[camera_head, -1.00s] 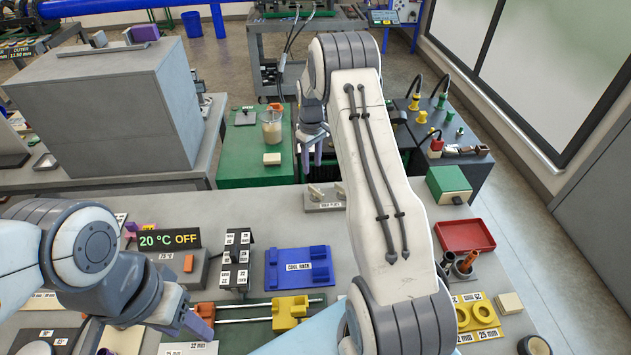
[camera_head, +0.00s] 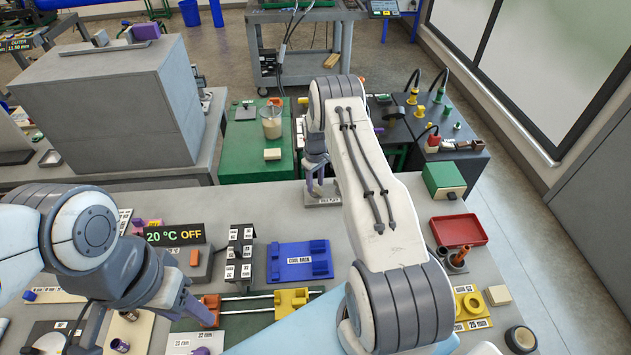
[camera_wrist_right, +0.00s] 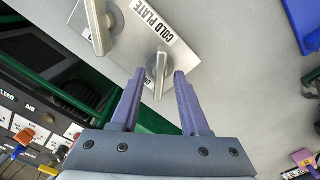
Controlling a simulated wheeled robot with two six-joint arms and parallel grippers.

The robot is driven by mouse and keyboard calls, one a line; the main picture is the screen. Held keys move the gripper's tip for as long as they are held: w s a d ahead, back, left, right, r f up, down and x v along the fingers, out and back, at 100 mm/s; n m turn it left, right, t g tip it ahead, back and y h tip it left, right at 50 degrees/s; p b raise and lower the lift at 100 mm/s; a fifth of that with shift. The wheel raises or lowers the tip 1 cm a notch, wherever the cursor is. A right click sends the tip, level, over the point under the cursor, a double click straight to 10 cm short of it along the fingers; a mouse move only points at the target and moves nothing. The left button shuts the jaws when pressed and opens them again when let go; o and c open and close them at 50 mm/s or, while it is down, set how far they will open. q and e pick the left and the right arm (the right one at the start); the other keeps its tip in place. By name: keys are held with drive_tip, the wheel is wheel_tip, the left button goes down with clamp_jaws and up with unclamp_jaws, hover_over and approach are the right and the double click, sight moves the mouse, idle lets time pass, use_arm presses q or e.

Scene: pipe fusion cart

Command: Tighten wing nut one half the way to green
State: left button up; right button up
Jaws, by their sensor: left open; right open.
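The metal hold plate (camera_head: 325,201) lies near the far edge of the grey bench. In the right wrist view it is a pale plate (camera_wrist_right: 185,62) with a printed label and two winged metal nuts. One wing nut (camera_wrist_right: 160,68) stands between the fingertips of my right gripper (camera_wrist_right: 160,74), with a gap visible on either side. The other wing nut (camera_wrist_right: 99,28) is farther up and left. My right gripper also shows in the head view (camera_head: 317,186), open at the plate. My left gripper (camera_head: 197,312) is open near an orange clamp. I cannot make out a green mark on the plate.
A red tray (camera_head: 458,231) is at the right. A green-topped cart (camera_head: 245,150) stands beyond the bench edge.

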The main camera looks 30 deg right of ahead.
clamp_jaws()
drive_tip(key=m+b, duration=0.1)
drive_tip(key=b, duration=0.1)
drive_tip(key=m+b, duration=0.1)
drive_tip(key=b, duration=0.1)
drive_tip(key=shift+f+m, duration=0.3)
drive_tip(key=shift+m, duration=0.1)
drive_tip(key=shift+r+m+b, duration=0.15)
drive_tip(key=shift+m+b, duration=0.4)
drive_tip(key=shift+m, duration=0.15)
drive_tip(key=shift+r, duration=0.15)
unclamp_jaws()
